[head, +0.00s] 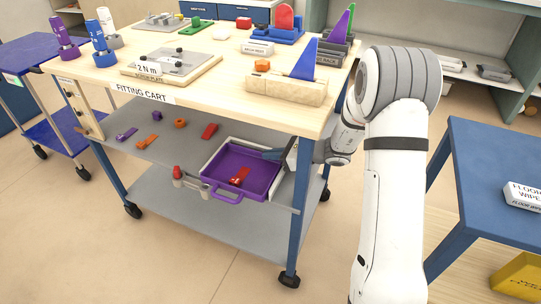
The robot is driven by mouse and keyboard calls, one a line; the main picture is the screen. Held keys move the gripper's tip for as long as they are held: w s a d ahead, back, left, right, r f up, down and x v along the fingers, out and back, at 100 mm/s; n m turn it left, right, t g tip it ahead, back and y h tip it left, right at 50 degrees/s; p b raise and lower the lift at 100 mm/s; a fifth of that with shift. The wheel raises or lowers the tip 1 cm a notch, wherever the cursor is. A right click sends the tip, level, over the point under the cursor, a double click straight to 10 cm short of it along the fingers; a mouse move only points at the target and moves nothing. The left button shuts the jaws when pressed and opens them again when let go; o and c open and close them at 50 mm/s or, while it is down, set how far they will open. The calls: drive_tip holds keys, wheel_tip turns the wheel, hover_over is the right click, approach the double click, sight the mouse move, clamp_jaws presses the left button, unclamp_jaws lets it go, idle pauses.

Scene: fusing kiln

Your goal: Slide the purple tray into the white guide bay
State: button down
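The purple tray (230,162) is on the middle shelf of the fitting cart, with its handle (221,196) toward the front. A red part (239,176) lies inside it. The tray's front and handle stick out toward the shelf's front edge. My gripper (273,154) reaches under the tabletop from the right, at the tray's back right corner. Its fingers are small and partly hidden, so I cannot tell whether they touch the tray or are open.
The cart's tabletop (195,98) overhangs the shelf, and a front blue leg (299,215) stands right of the tray. Small purple, orange and red parts lie left on the shelf (160,148). A blue table (490,160) stands at right. The floor in front is clear.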

drive_tip(key=shift+w+d, duration=0.3)
drive_tip(key=shift+w, duration=0.45)
drive_tip(key=c, duration=1.6)
unclamp_jaws()
drive_tip(key=shift+r, duration=0.15)
drive_tip(key=shift+o, duration=0.2)
drive_tip(key=shift+w+d, duration=0.1)
drive_tip(key=shift+c, duration=0.2)
